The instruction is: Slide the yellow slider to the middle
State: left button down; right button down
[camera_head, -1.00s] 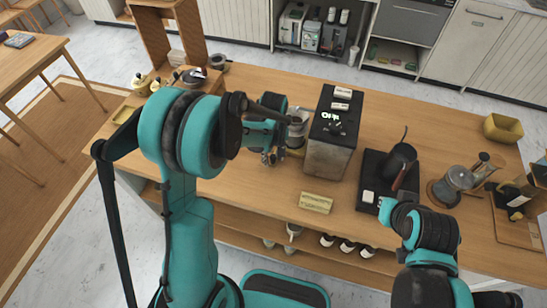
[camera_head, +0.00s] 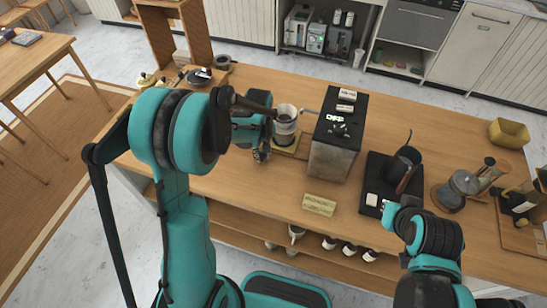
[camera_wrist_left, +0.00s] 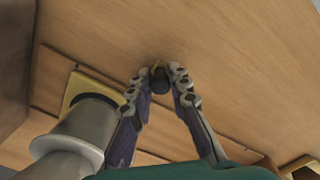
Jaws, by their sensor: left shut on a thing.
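The yellow slider (camera_head: 283,151) is a flat yellow plate beside the black machine, with a grey metal cup (camera_head: 286,122) standing on it. In the left wrist view the slider (camera_wrist_left: 75,91) shows left of my fingers, partly hidden by the cup (camera_wrist_left: 82,135). My left gripper (camera_head: 262,153) is low over the counter, just left of the cup. In the left wrist view my left gripper (camera_wrist_left: 161,78) is shut on a small dark knob (camera_wrist_left: 159,84). The knob's link to the slider is hard to see.
The black machine (camera_head: 338,130) stands right of the cup. A dark tray (camera_head: 370,205) with a black kettle (camera_head: 402,165) lies farther right. A small yellowish sign (camera_head: 320,204) stands near the counter's front edge. The counter (camera_head: 220,180) left of the gripper is clear.

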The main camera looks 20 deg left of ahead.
pick_arm(q)
jog(key=a, duration=1.2)
jog(key=shift+w+a+b, duration=0.2)
jog(key=shift+a+b, duration=0.1)
jog(key=shift+b, duration=0.1)
jog(key=c, duration=1.4)
grip_release()
jog(key=shift+r, duration=0.1)
notch_tip(320, 180, up, 12)
jog(key=shift+f, duration=0.1)
jog(key=shift+d, duration=0.1)
jog(key=s+d+m+t+b, duration=0.1)
jog(key=s+d+m+t, duration=0.1)
jog(key=s+d, duration=0.3)
jog(key=s+d+m+t+b, duration=0.1)
jog(key=s+d+m+t, duration=0.1)
jog(key=s+d, duration=0.3)
jog(key=s+d+f+m+t+b, duration=0.1)
jog(key=s+d+m+t, duration=0.2)
jog(key=s, duration=0.4)
jog(key=shift+d+m+b, duration=0.4)
jog(key=shift+d+m, duration=0.4)
jog(key=shift+d, duration=0.25)
